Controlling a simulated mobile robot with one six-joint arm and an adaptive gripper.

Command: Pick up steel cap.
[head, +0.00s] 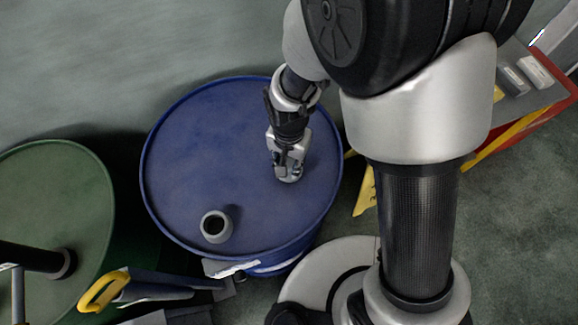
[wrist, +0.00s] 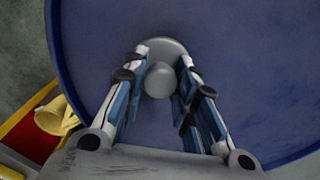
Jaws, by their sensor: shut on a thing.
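The steel cap (wrist: 160,80) is a grey round disc with a raised knob in its middle. In the wrist view it lies between my two fingers, over the blue drum top. My gripper (wrist: 162,72) is shut on it, one finger on each side of the knob. In the head view my gripper (head: 289,176) is low over the right part of the blue drum (head: 185,150), and the cap is mostly hidden by the fingers. I cannot tell whether the cap touches the drum top.
An open grey ring-shaped opening (head: 216,226) stands at the drum's front. A green drum (head: 60,190) is at the left, with a dark pipe on it. A yellow-handled tool (head: 104,291) lies at front left. A red-edged cart (head: 520,110) stands at the right.

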